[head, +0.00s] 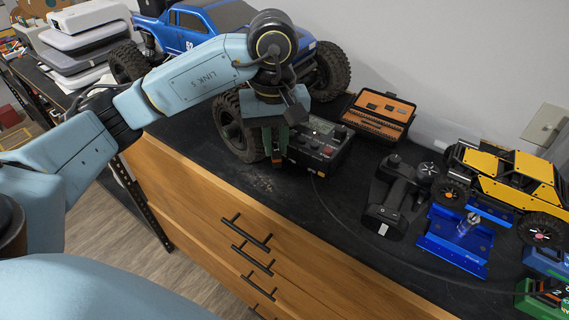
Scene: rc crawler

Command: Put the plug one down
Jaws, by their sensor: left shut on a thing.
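My left gripper (276,158) points down above the black bench top, just left of a black charger box (321,146). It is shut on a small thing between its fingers. The fingers hide most of that thing, so I cannot make out its shape or be sure that it is the plug. A thin dark cable (318,186) lies on the bench top below the charger box. My right gripper is out of view.
A blue truck (195,30) stands behind my left arm. An open orange-lined tool case (380,115) is at the back. A black handheld transmitter (392,200), a blue stand (455,245) and a yellow crawler (510,180) are at right. The bench top (300,215) is clear in front of the charger.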

